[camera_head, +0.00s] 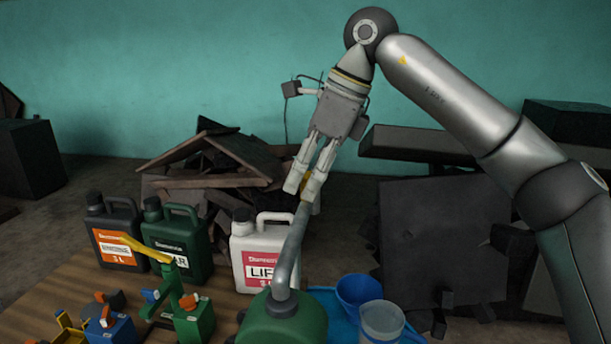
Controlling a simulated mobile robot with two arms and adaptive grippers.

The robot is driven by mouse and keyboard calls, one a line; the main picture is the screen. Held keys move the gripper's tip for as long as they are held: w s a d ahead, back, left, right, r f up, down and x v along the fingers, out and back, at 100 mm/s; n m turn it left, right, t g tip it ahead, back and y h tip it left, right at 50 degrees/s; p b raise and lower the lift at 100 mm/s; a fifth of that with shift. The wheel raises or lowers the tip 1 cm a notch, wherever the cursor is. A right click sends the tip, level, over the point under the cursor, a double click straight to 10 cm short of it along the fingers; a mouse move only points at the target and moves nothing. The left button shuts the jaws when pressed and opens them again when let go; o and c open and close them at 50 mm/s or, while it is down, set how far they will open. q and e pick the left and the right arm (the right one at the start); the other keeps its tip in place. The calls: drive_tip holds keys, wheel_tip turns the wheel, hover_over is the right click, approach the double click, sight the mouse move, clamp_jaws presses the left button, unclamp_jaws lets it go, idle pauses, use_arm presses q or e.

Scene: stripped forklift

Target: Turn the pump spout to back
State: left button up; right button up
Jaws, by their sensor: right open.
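A green rounded container (310,325) stands at the bottom middle, cut off by the lower edge. A grey bent spout (290,252) rises from its dark cap and leans up and slightly right. My right gripper (301,187) points down at the spout's upper end, with its fingers apart. The fingers overlap the spout's tip in the picture; I cannot tell if they touch it. A small yellow piece shows between them. A green hand-pump-like tool (178,290) with a yellow arm stands at the lower left. My left gripper is out of view.
A dark jug (115,232), a green jug (178,240) and a white jug (262,250) stand behind on the wooden table (50,290). Blue and clear cups (381,322) sit right of the container on a blue tray. Scrap wood and dark panels lie behind.

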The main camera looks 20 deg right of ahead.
drive_tip(key=v, duration=1.1)
